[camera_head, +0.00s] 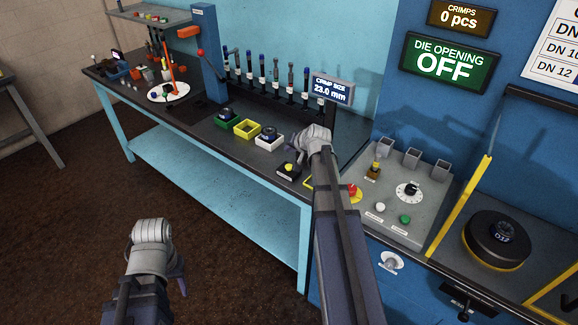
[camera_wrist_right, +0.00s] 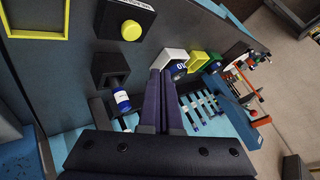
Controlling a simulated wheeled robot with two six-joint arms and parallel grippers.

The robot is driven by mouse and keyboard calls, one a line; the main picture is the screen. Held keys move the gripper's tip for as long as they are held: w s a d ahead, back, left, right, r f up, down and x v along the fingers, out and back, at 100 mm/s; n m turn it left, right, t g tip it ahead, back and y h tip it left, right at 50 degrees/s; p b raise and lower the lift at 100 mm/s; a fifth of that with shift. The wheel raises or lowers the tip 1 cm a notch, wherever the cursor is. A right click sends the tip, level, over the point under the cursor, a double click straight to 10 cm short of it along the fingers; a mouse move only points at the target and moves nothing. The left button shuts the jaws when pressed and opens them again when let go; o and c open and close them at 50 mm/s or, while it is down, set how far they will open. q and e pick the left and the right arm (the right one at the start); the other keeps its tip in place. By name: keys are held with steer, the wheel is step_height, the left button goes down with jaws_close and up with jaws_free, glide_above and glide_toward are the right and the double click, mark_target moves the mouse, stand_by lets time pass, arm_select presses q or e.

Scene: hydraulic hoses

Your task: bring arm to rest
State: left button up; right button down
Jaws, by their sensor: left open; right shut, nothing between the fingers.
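My right arm reaches up from the bottom of the head view. Its right gripper (camera_head: 303,146) hangs over the front of the bench by the control panel. In the right wrist view the two dark fingers (camera_wrist_right: 160,78) lie together with nothing between them. A white-rimmed holder (camera_wrist_right: 172,58) shows just beyond their tips; I cannot tell if they touch. My left gripper (camera_head: 178,280) is low at the left, over the brown floor, clear of the bench. It is open and empty; its fingers are mostly hidden behind the wrist.
The blue bench (camera_head: 220,165) carries green, yellow and white trays and a row of upright tools (camera_head: 262,75). A grey control panel (camera_head: 395,200) with knobs and buttons stands right of my right arm. A black D12 die (camera_head: 497,240) lies farther right. Floor at left is free.

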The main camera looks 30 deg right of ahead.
stand_by(0.4)
steer(key=s+a+f+n+g+y, duration=0.1)
steer(key=s+a+f+n+g, duration=0.15)
steer(key=a, duration=0.85)
steer(key=s+a+f+n+g+y, duration=0.1)
steer(key=s+a+f+n+g, duration=0.2)
steer(key=a, duration=0.7)
steer(key=s+a+n+g+h, duration=0.1)
steer(key=s+a+n, duration=0.3)
steer(key=s+a, duration=0.4)
steer(key=s+a+f+n+g+h, duration=0.1)
steer(key=s+a+n+g+h, duration=0.1)
steer(key=s+a, duration=0.5)
steer(key=s+n+g, duration=0.1)
steer(key=s, duration=0.4)
steer(key=shift+s+a+n, duration=0.35)
steer(key=shift+s+a, duration=0.05)
